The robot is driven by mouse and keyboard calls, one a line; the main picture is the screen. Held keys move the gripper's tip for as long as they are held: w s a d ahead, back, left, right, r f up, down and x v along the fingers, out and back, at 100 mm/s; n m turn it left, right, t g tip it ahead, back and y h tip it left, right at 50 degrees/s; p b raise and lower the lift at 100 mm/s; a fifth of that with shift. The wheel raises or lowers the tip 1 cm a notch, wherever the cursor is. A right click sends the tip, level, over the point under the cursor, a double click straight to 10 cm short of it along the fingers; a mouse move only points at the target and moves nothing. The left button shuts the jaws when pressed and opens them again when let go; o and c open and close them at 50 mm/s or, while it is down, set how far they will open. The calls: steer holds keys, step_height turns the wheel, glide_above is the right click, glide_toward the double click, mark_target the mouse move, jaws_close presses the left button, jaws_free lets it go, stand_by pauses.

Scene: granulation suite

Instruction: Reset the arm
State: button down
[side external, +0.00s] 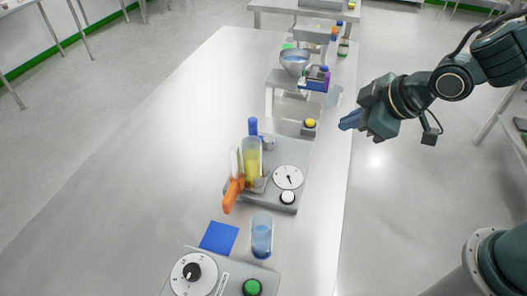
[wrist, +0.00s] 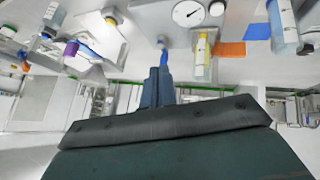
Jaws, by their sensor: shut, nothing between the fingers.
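My gripper (side external: 352,120) is at the right of the side view, in the air past the right edge of the long pale table (side external: 180,140). Its blue-grey fingers are together with nothing between them. The closed fingers also show in the wrist view (wrist: 158,75), pointing toward the table equipment. The gripper is apart from everything on the table.
A grey dial station (side external: 288,178) holds a yellow-filled cylinder (side external: 252,165). A blue-liquid beaker (side external: 262,236), blue square (side external: 219,237) and green-button panel (side external: 252,287) are nearer. A funnel (side external: 294,60) stands farther back. The table's left half is clear.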

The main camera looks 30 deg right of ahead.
steer(key=s+d+r+m+g+h, duration=0.1)
steer(key=s+d+r+m, duration=0.3)
steer(key=s, duration=0.5)
steer(key=s+d+r+m+g+h, duration=0.1)
steer(key=s+d+r+m, duration=0.3)
steer(key=s+d+r, duration=0.2)
steer(key=s+d, duration=0.2)
steer(key=s, duration=0.1)
steer(key=shift+d+m, duration=0.3)
